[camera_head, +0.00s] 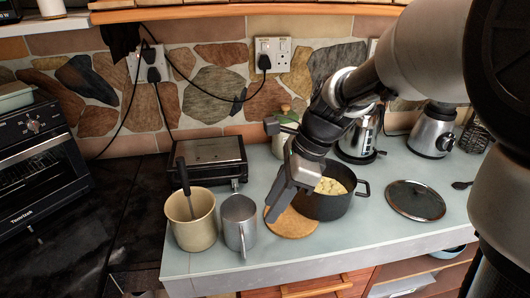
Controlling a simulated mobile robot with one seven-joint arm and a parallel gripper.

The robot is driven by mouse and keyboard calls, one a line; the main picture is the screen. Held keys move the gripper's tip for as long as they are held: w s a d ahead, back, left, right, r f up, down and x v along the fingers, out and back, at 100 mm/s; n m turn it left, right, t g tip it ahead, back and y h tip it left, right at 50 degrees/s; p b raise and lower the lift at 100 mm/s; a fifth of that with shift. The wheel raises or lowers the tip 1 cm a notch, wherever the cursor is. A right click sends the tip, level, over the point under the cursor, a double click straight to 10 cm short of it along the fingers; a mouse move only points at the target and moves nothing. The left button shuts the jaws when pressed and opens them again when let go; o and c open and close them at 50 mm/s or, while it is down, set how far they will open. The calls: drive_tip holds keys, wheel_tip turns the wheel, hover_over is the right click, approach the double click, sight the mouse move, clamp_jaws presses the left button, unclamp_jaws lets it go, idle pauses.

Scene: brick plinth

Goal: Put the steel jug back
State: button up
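A grey metal jug (239,215), which looks like the steel jug, stands upright on the pale worktop near its front left corner, with its handle towards the front. My gripper (277,208) points down to the right of the jug, apart from it in the picture, over a round cork mat (292,224). One finger side hides the other, so its opening cannot be seen. Nothing is visibly held. My gripper and wrist hide part of the mat and of a black pot (335,205).
A cream pot (191,228) with a dark-handled utensil stands left of the jug. Behind are a black grill (210,158) and a steel kettle (357,140). A lid (415,200) lies right of the black pot. The dark counter (125,225) at left is mostly clear.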

sight(240, 231)
drive_tip(key=x, duration=0.5)
drive_tip(key=b+x, duration=0.1)
drive_tip(key=x, duration=0.4)
drive_tip(key=s+b+x, duration=0.1)
drive_tip(key=x, duration=0.5)
drive_tip(key=shift+a+f+b, duration=0.15)
drive_tip(key=shift+f+b, duration=0.15)
drive_tip(key=shift+f, duration=0.05)
clamp_jaws()
